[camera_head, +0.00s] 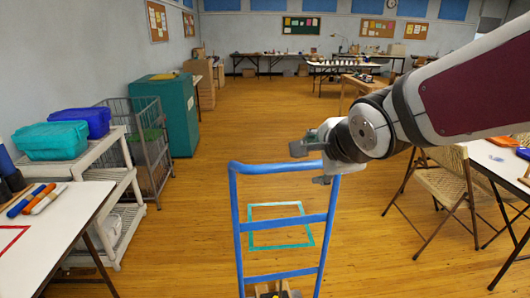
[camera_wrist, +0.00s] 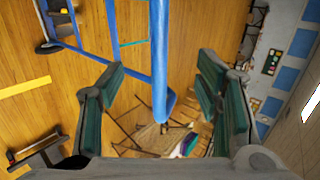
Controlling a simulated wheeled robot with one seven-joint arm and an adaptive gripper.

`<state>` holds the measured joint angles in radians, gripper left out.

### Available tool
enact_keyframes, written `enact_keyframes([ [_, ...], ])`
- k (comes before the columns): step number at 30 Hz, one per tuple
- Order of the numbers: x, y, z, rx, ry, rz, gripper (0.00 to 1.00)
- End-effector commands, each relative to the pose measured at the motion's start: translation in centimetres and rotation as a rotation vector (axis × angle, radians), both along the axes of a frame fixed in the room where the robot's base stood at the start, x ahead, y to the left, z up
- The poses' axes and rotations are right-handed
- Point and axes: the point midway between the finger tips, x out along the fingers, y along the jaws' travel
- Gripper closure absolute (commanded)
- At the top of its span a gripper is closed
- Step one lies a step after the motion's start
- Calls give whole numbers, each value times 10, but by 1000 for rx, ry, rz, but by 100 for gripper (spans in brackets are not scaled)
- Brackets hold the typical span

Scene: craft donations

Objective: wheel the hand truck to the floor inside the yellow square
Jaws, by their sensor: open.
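The blue hand truck (camera_head: 238,225) stands upright in front of me in the head view, with a brown load low down at the picture's bottom edge. My gripper (camera_head: 311,165) is at the top right corner of its handle frame. In the wrist view my gripper (camera_wrist: 162,85) is open, and the hand truck's blue bar (camera_wrist: 159,50) shows between the two finger pads, with gaps on both sides. A wheel of the truck shows at the upper left there. A yellow strip (camera_wrist: 25,87) lies on the floor at the left of the wrist view; no whole yellow square is visible.
A teal square outline (camera_head: 252,246) is on the floor beyond the truck. A white cart (camera_head: 125,178) with bins, a wire cage (camera_head: 158,145) and a green cabinet (camera_head: 172,110) line the left. A folding chair (camera_head: 440,185) and table are right. The central floor is clear.

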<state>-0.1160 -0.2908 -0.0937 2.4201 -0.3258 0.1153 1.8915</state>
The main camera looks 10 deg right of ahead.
Motion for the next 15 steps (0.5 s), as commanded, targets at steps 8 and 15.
enact_keyframes([
  [8, 32, 0, -27, -2, 2, 2, 42],
  [15, 55, 0, -46, -1, 3, 1, 42],
])
